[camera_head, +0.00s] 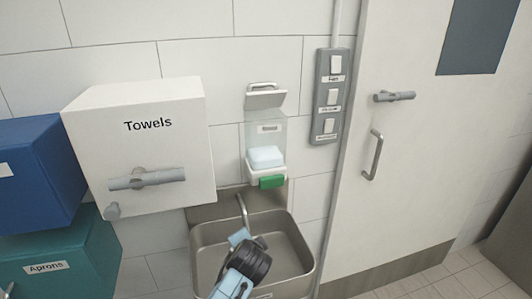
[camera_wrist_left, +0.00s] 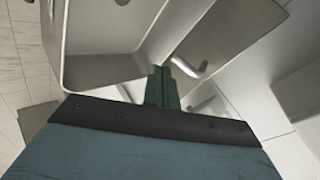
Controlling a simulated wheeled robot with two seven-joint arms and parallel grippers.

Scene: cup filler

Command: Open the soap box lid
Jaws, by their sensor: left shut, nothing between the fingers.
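The soap box (camera_head: 268,134) is a clear wall box with a small label, and a pale blue-white soap block (camera_head: 265,157) shows in its lower part. Its grey lid (camera_head: 265,99), with a handle on top, looks raised and tilted at the top of the box. A green piece (camera_head: 272,182) sits at the box's lower front. My left gripper shows in the left wrist view (camera_wrist_left: 163,87), with its dark green fingers shut and empty. My right gripper is not in view.
A steel sink (camera_head: 205,236) with a faucet (camera_head: 243,208) lies below the soap box. A white towels box (camera_head: 140,105) with a grey handle juts out at left. A switch panel (camera_head: 329,97) and a door (camera_head: 415,150) are at right.

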